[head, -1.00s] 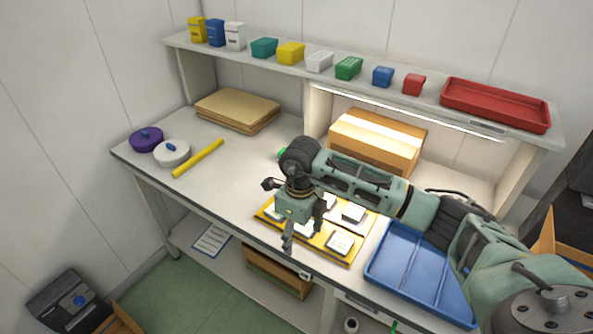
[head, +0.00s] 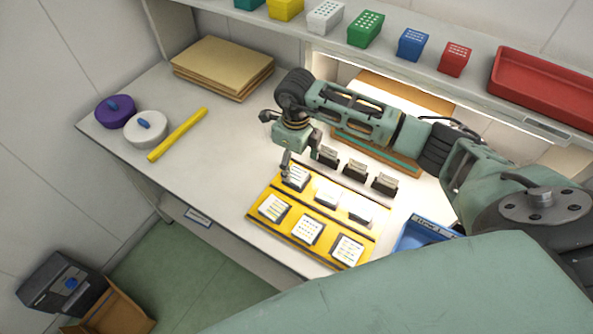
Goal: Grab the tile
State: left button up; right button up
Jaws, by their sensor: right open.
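Several white tiles with dark marks sit in two rows on a yellow tray (head: 264,229) on the table. The back row has a left tile (head: 296,179), a middle tile (head: 327,196) and a right tile (head: 361,213). The front row has a left tile (head: 274,208), a middle tile (head: 307,231) and a right tile (head: 347,250). My right gripper (head: 300,162) is open and points down over the back-left tile, one finger partly covering it. Whether it touches the tile I cannot tell. My left gripper is not in view.
A yellow rod (head: 178,134), round white (head: 147,130) and purple (head: 115,112) containers lie left. The table between is clear.

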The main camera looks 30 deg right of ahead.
aim_at(294, 173)
notch_tip(294, 173, down, 2)
jog(key=shift+w+a+f+p, duration=0.1)
jog(key=shift+w+f+p, duration=0.05)
jog(key=shift+p, duration=0.65)
jog(key=shift+w+f, duration=0.2)
jog(key=shift+f, duration=1)
jog(key=c, duration=1.3)
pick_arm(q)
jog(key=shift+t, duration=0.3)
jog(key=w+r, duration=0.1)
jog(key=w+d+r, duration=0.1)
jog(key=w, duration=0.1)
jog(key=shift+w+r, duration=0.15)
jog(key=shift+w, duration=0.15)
pick_arm(e)
jog(key=shift+r, duration=0.15)
